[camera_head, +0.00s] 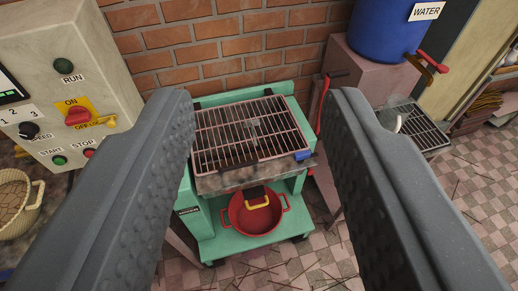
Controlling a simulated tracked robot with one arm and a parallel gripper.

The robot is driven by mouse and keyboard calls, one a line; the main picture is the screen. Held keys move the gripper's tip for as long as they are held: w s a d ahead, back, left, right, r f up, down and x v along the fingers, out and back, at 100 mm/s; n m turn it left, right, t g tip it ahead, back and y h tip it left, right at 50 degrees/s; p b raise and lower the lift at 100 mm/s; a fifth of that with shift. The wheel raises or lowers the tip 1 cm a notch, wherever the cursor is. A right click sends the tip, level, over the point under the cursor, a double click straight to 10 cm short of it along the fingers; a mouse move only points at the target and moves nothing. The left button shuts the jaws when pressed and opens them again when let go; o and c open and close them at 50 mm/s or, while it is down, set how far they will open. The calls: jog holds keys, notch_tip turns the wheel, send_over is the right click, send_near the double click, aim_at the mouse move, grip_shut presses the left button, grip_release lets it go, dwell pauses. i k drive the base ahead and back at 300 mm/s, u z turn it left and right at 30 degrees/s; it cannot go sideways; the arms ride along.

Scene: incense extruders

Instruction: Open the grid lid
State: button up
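The grid lid (222,139) is a metal grate of thin bars lying flat over the top of a green machine (205,222). It looks closed. A dark handle-like strip (238,166) runs along its front edge, and a small blue piece (303,155) sits at its front right corner. My gripper (258,97) is open and empty. Its two grey fingers frame the machine on the left and right, and the lid shows between them. I see no contact with the lid. The fingers hide parts of the machine's sides.
A red pot (257,219) stands on the machine's lower shelf. A control panel (60,80) with buttons is at left, above a wicker basket (14,205). A blue water barrel (385,30) stands on a pinkish stand at right. A brick wall (220,45) closes the back. Checkered floor (335,262) shows in front.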

aim_at(269, 92)
jog(key=i, duration=0.45)
jog(key=u, duration=0.05)
jog(key=k, duration=1.25)
jog(key=z, duration=0.45)
jog(key=i, duration=1.75)
jog(key=u, duration=0.4)
